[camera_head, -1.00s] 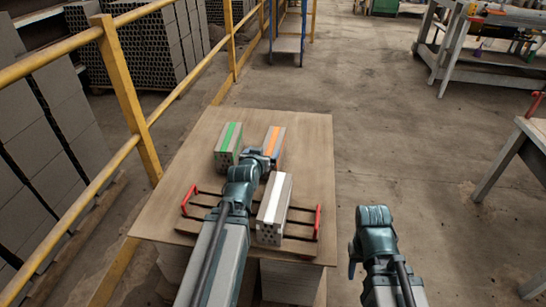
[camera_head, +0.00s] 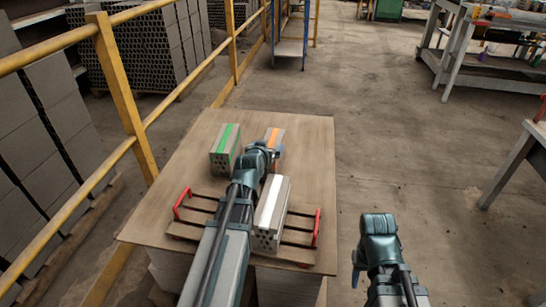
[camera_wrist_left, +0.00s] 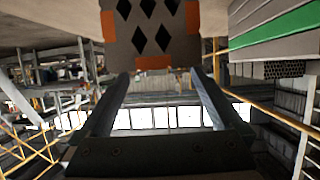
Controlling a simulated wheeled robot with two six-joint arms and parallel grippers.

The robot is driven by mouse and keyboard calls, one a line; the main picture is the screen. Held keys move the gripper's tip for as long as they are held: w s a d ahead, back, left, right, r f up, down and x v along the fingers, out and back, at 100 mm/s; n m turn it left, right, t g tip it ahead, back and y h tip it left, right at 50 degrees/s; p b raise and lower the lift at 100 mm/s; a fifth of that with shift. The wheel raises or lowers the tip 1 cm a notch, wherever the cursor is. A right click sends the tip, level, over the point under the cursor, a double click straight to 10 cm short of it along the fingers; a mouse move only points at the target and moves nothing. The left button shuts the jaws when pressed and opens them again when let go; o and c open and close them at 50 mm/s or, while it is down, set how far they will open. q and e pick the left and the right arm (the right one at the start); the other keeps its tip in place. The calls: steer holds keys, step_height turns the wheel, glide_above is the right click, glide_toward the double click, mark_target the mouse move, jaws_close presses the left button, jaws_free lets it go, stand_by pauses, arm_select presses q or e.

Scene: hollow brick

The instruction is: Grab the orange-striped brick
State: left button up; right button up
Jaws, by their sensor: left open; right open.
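The orange-striped brick (camera_head: 280,150) stands at the back right of the wooden board, partly hidden by my left arm. In the left wrist view its holed end face with orange edges (camera_wrist_left: 152,28) is straight ahead, just beyond the fingertips. My left gripper (camera_head: 268,153) is at the brick's near end; in the left wrist view its two fingers (camera_wrist_left: 160,76) are spread apart with nothing between them. My right gripper (camera_head: 372,255) hangs to the right of the board, away from the bricks, and is open.
A green-striped brick (camera_head: 225,148) stands left of the orange-striped one. A white-striped brick (camera_head: 271,213) sits on a slatted rack with red handles (camera_head: 317,228), close to my left arm. A yellow railing (camera_head: 122,95) runs along the left.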

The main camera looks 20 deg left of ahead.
mark_target(271, 144)
arm_select(q)
steer(key=b+x, duration=0.1)
steer(key=x, duration=0.2)
steer(key=shift+w+f, duration=0.25)
steer(key=shift+w, duration=0.1)
steer(key=shift+r, duration=0.1)
jaws_close()
